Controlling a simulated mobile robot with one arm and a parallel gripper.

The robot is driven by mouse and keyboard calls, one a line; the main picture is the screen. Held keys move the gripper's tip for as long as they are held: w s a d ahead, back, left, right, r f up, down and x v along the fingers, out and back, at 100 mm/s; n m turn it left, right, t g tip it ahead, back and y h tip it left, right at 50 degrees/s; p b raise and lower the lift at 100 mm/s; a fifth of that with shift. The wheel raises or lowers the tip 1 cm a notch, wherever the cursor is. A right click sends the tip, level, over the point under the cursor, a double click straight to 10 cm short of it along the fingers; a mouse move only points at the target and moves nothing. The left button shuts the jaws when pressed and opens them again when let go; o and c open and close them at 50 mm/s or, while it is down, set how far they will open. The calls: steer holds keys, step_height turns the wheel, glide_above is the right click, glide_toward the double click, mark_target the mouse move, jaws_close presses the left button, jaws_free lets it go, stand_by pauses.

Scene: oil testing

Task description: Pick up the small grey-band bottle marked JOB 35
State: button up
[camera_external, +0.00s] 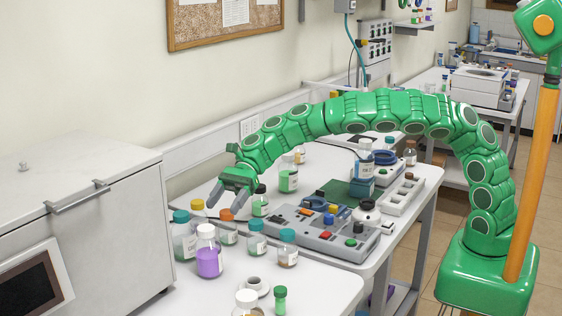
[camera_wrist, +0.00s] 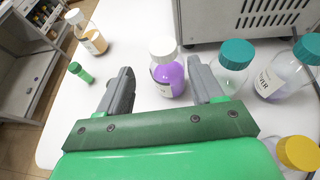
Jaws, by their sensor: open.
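No label reads as JOB 35 and I see no clear grey band, so I cannot tell which bottle it is. My gripper (camera_external: 227,200) is open and empty above the bottles on the near bench. In the wrist view its two grey fingers (camera_wrist: 162,82) are apart. A purple bottle with a white cap (camera_wrist: 168,78) shows in the gap beyond the fingertips; it also stands among the front bottles in the external view (camera_external: 209,262). A teal-capped bottle (camera_wrist: 231,75) is right of the right finger. An orange-capped bottle (camera_external: 228,234) stands below my gripper.
A small green vial (camera_wrist: 80,72) and an amber-liquid bottle (camera_wrist: 93,42) stand left in the wrist view. Teal-capped bottles (camera_external: 257,246) crowd the bench front. A grey control panel (camera_external: 320,238) lies right of them. A large grey cabinet (camera_external: 110,225) bounds the left.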

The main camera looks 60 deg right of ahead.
step_height(320, 180, up, 4)
steer(key=r, duration=0.1)
steer(key=w+d+f+m+t+h, duration=0.15)
steer(key=d+m+t, duration=0.3)
steer(key=d, duration=1.05)
steer(key=w+d+m+t+h, duration=0.1)
steer(key=w+d+m+t, duration=0.3)
steer(key=d, duration=1.1)
glide_toward(252, 200)
steer(key=w+a, duration=0.1)
steer(key=shift+w+a+f+n+t, duration=0.2)
steer(key=shift+w+a, duration=0.15)
steer(key=shift+a, duration=0.2)
steer(key=shift+w+a+f+n+t, duration=0.15)
steer(key=shift+w+a, duration=0.15)
steer(key=shift+a, duration=0.25)
steer(key=shift+w+a+f, duration=0.1)
steer(key=shift+w+a, duration=0.2)
steer(key=shift+a, duration=0.3)
steer(key=shift+w+a+f, duration=0.15)
steer(key=shift+w+a, duration=0.2)
steer(key=shift+a, duration=0.3)
steer(key=shift+w+a+f, duration=0.1)
steer(key=shift+w+a, duration=0.2)
steer(key=shift+a, duration=0.3)
steer(key=shift+w+a+f, duration=0.25)
steer(key=shift+w+a, duration=0.05)
steer(key=shift+a, duration=0.05)
